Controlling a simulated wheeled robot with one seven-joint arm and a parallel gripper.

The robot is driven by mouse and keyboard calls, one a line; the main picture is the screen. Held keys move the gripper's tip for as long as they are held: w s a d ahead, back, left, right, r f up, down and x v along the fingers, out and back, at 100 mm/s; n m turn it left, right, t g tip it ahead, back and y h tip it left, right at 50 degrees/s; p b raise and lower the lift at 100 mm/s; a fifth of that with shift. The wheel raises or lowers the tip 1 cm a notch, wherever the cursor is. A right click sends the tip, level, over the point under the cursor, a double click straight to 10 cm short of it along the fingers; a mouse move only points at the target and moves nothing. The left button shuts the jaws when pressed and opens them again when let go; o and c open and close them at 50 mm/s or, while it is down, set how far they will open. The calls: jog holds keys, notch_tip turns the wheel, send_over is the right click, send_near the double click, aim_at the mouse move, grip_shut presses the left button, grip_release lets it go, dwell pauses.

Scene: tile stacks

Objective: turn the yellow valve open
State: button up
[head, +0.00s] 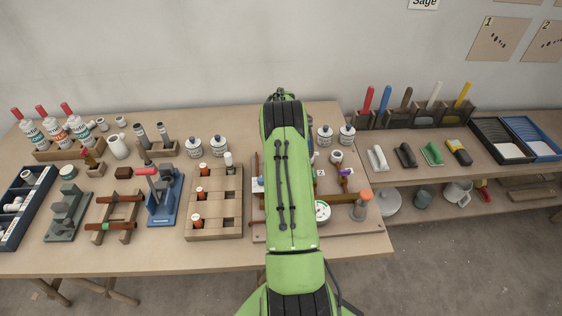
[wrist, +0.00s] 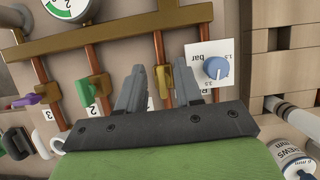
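In the wrist view, my gripper (wrist: 160,70) points at a board with upright copper pipes. Its two dark grey fingers stand apart, so it looks open. A small yellow valve handle (wrist: 168,77) shows between the fingers on a copper pipe, partly hidden by them. I cannot tell whether either finger touches it. In the head view, my green arm reaches over the pipe board (head: 327,228) and hides my gripper and the yellow valve.
Left of my gripper in the wrist view are a green valve (wrist: 84,90) and a purple valve (wrist: 28,101). A blue knob (wrist: 216,68) on a white plate is close on the right. A round gauge (wrist: 66,8) is at the top left.

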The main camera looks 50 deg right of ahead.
jog(key=p+v, duration=1)
jog(key=v, duration=0.5)
jog(key=shift+r+p, duration=0.25)
jog(key=shift+p, duration=0.05)
jog(key=shift+d+f, duration=0.1)
jog(key=shift+f, duration=0.05)
